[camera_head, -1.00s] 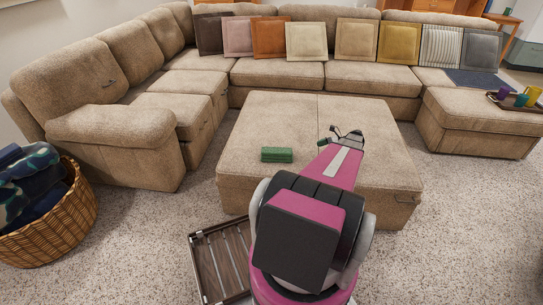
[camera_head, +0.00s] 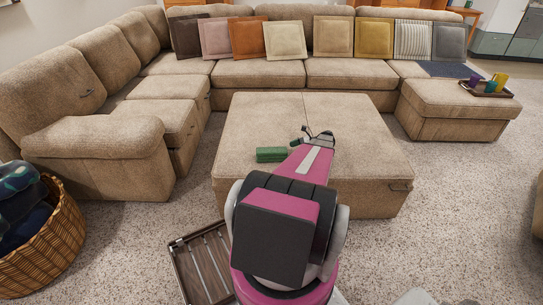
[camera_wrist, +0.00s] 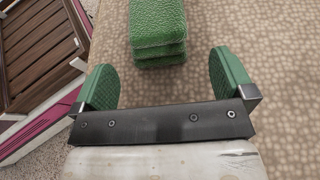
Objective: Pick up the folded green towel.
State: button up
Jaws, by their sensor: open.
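The folded green towel (camera_head: 271,154) lies on the near left part of the beige ottoman (camera_head: 240,120). In the wrist view the towel (camera_wrist: 158,30) shows as stacked green layers at the top, its upper part cut off by the frame edge. My gripper (camera_head: 308,133) is above the ottoman, to the right of the towel in the head view. In the wrist view my gripper (camera_wrist: 165,80) is open and empty, with its green-padded fingers wide apart. The towel is beyond the fingertips, roughly in line with the gap, and no contact shows.
A slatted wooden tray (camera_head: 207,265) is on the carpet at the ottoman's near left. A wicker basket (camera_head: 50,240) of dark cloths stands at the left. A sectional sofa (camera_head: 255,73) with several cushions wraps behind. A tray with cups (camera_head: 487,88) sits at the right.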

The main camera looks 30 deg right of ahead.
aim_at(284, 154)
jog(key=shift+r+x, duration=0.1)
jog(key=shift+x, duration=1.35)
jog(key=shift+r+x, duration=0.15)
jog(key=shift+x, duration=1.3)
jog(key=shift+s+a, duration=0.15)
jog(key=c, duration=0.9)
